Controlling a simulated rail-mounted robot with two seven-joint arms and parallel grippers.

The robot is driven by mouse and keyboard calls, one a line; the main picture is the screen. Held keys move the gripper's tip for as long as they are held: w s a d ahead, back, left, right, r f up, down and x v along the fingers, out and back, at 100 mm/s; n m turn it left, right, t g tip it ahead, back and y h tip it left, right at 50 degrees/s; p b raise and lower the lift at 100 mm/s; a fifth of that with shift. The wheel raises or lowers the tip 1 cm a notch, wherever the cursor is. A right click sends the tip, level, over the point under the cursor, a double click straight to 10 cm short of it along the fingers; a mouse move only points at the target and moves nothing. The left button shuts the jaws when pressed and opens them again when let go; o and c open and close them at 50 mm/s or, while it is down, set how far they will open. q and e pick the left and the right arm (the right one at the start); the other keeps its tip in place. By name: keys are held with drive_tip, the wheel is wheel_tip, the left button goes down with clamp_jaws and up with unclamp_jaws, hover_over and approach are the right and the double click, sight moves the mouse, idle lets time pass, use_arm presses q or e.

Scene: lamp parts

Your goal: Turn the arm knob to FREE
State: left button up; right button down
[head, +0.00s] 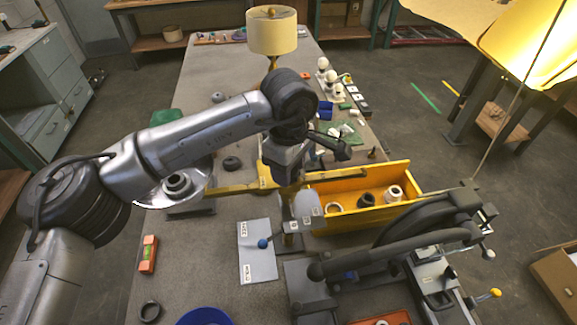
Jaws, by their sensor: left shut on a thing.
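My left gripper (288,178) points down over the brass post (289,205) in the middle of the table, beside a horizontal brass bar (235,187). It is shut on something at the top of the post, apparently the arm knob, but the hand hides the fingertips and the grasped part. A light grey plate (258,262) with small labels lies left of the post. A lever with a blue ball end (263,243) reaches over this plate, between the labels. The label words are too small to read. My right gripper is not in view.
A yellow bin (370,213) with rings and sockets stands right of the post. A dark jointed mechanism (430,232) fills the front right. A lamp with a cream shade (272,32) stands at the back. A blue bowl (205,317) and orange level (148,254) lie front left.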

use_arm(q)
drive_tip(key=shift+n, duration=0.8)
drive_tip(key=o, duration=0.9)
drive_tip(key=shift+r, duration=0.1)
wheel_tip(320, 180, up, 14)
drive_tip(key=shift+f+p, duration=0.15)
drive_tip(key=shift+p, duration=0.45)
drive_tip(key=shift+s, duration=0.1)
